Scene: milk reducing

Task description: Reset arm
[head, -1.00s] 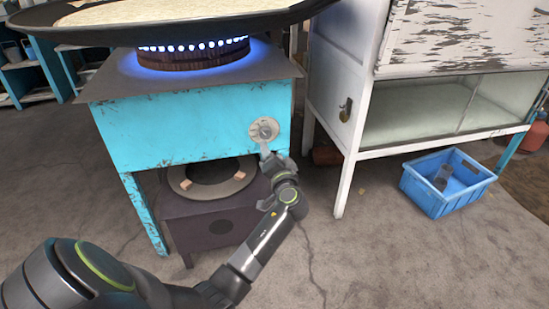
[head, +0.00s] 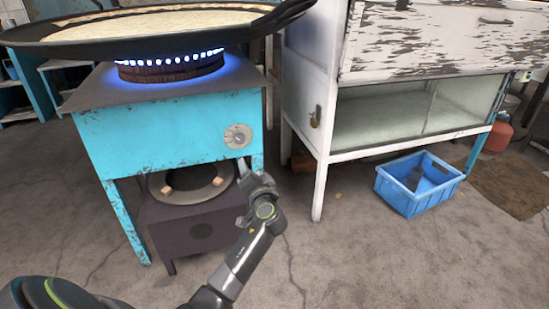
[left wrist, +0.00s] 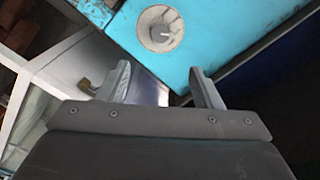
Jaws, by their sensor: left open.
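My left gripper (head: 255,172) is in front of the blue stove's lower right corner, below and to the right of the round metal knob (head: 238,136). In the left wrist view its two fingers (left wrist: 163,88) are apart with nothing between them. The knob also shows in that view (left wrist: 160,28), ahead of the fingertips and apart from them. The blue stove (head: 150,135) has a lit burner (head: 170,62) with blue flames under a wide black pan (head: 90,45) of pale liquid. My right gripper is not in view.
A low dark stove (head: 195,225) with a round opening stands under the blue one. A white cabinet (head: 322,150) with a glass front is to the right. A blue crate (head: 400,198) holding a dark item sits on the floor. Open floor lies in front.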

